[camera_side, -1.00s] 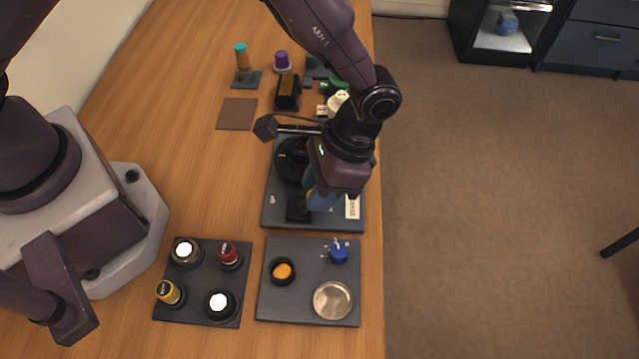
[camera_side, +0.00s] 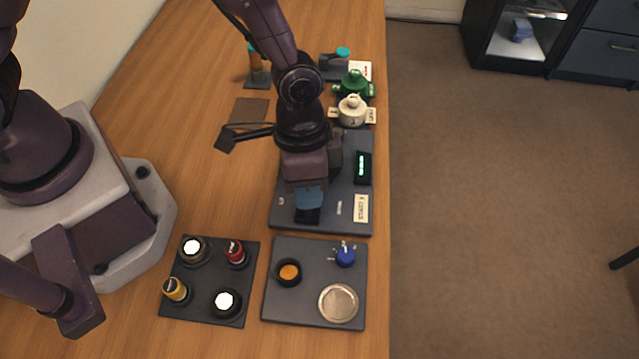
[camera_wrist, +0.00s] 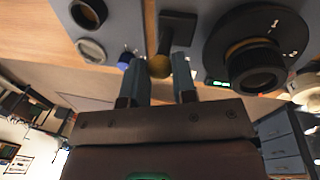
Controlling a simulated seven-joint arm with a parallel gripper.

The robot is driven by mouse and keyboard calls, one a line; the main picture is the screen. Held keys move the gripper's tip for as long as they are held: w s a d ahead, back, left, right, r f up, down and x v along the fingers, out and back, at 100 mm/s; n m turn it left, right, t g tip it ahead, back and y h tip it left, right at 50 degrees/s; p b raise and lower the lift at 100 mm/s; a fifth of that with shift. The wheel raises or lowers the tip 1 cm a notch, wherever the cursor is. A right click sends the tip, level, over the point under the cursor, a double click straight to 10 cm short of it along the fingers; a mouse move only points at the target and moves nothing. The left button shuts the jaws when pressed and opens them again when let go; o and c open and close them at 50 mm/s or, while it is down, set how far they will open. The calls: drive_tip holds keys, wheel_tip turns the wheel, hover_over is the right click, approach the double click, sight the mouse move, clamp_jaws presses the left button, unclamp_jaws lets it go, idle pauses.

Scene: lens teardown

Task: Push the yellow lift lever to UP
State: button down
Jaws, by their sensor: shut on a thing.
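The yellow lift lever shows in the wrist view as a round yellow knob (camera_wrist: 159,66) by a dark block (camera_wrist: 177,29). My gripper (camera_wrist: 160,77) has one blue finger on each side of the knob and is shut on it. In the side view my gripper (camera_side: 308,205) is low over the near left part of the dark station plate (camera_side: 350,205), and it hides the yellow knob there. No UP marking can be read. A large black ringed lens (camera_wrist: 255,50) is right of the lever in the wrist view.
A green-lit display (camera_side: 362,167) stands on the plate's right side. Nearer are a tray with a blue knob (camera_side: 345,256) and silver dish (camera_side: 338,303), and a tray of several capped parts (camera_side: 210,282).

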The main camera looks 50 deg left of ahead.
drive_tip(key=shift+s+a+f+t+h, duration=0.1)
drive_tip(key=shift+s+a+t+h, duration=0.75)
drive_tip(key=shift+t+h, duration=0.35)
drive_tip(key=shift+s+a+f+m+t+h, duration=0.15)
drive_tip(key=shift+s+a+t+h, duration=0.1)
drive_tip(key=shift+t+h, duration=0.25)
drive_tip(key=shift+s+a+f+m+t+h, duration=0.15)
drive_tip(key=shift+s+a+t+h, duration=0.1)
drive_tip(key=shift+t+h, duration=0.25)
drive_tip(key=c, duration=0.9)
unclamp_jaws()
drive_tip(key=shift+w, duration=0.1)
